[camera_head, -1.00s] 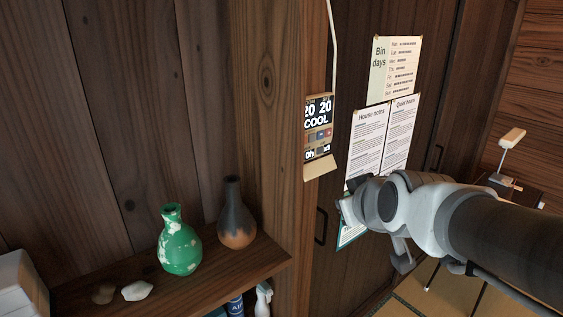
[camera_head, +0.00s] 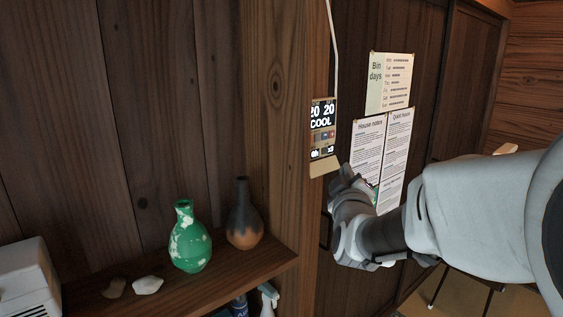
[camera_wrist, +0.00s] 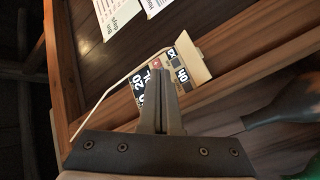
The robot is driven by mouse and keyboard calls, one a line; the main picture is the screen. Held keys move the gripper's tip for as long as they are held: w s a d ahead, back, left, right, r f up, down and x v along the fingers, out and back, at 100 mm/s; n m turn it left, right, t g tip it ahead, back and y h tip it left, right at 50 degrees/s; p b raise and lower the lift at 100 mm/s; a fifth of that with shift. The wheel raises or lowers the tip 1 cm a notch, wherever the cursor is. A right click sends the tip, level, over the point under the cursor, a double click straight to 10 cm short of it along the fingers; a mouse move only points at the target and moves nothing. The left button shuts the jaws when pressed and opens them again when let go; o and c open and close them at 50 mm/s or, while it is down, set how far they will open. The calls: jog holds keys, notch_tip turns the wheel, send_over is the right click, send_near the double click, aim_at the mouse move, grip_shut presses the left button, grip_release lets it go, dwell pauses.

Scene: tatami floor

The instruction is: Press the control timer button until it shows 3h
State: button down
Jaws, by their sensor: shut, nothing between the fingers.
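The control (camera_head: 322,131) is a small panel on the wooden post, with a cream flap below it and a cable running up. In the head view its display reads "20 20", "COOL" and, at the bottom, "0h" and "x3". Small coloured buttons sit between. In the wrist view the control (camera_wrist: 184,68) appears rotated, and my gripper (camera_wrist: 163,76) is shut and empty, its fingertips overlapping part of the panel. Whether the fingers touch it I cannot tell. In the head view my arm comes from the right, its end just right of and below the control.
A green vase (camera_head: 190,240) and a dark brown vase (camera_head: 244,216) stand on the shelf (camera_head: 215,271) left of the post, with pale stones. A white box (camera_head: 24,281) is at lower left. Paper notices (camera_head: 381,158) hang on the dark panel behind my arm.

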jog(key=shift+w, duration=0.15)
jog(key=w+a+p, duration=0.2)
jog(key=w+a, duration=0.3)
jog(key=w, duration=0.2)
dwell(0.6)
jog(key=shift+a, duration=0.1)
dwell(1.8)
jog(key=shift+w+a, duration=0.2)
jog(key=shift+w, duration=0.05)
